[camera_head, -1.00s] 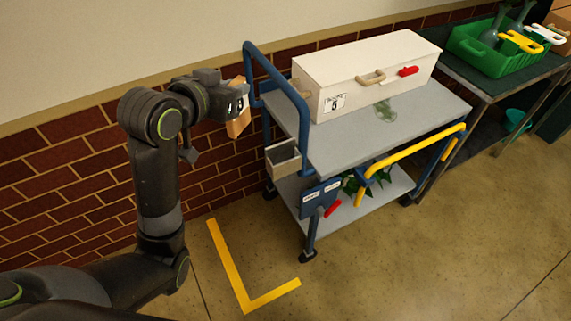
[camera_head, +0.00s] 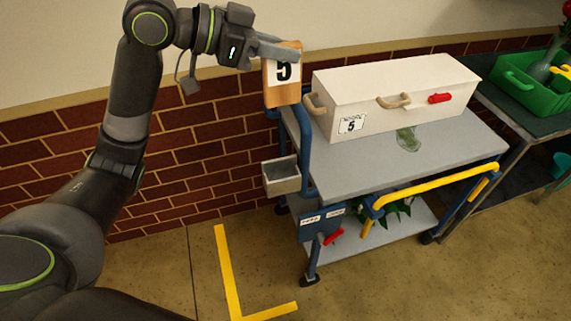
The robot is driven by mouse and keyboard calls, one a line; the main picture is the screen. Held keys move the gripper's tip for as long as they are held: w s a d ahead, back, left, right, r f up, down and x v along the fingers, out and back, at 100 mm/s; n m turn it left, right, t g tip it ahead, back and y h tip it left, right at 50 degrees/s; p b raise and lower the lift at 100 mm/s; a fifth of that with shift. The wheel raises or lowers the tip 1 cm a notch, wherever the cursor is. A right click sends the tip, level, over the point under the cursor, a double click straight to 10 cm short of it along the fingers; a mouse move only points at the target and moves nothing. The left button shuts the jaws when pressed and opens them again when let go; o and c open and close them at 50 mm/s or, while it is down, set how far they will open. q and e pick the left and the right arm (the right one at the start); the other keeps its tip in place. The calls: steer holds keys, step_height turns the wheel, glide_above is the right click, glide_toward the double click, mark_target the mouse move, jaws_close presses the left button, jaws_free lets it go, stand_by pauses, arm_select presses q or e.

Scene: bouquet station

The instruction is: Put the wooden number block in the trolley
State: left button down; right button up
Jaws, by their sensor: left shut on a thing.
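The wooden number block (camera_head: 283,92) has a white label with a black 5. My left gripper (camera_head: 280,52) is shut on its upper part and holds it up, near the left end of the trolley, in front of the blue handle in the picture. The trolley (camera_head: 345,175) has a grey top deck, a lower shelf, blue posts and a yellow rail. A long white box (camera_head: 395,88) with beige handles, a red latch and a label with a 5 stands on its top deck. My right gripper is not in view.
A small grey open bin (camera_head: 282,176) hangs on the trolley's left end, above a blue panel (camera_head: 320,224). Green leaves lie on the lower shelf. A table with a green crate (camera_head: 525,80) stands at the right. The top deck's front strip is mostly clear.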

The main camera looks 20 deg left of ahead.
arm_select(q)
step_height(320, 180, down, 25)
steer(key=shift+b, duration=0.3)
steer(key=shift+f, duration=0.1)
steer(key=c, duration=1.3)
jaws_free()
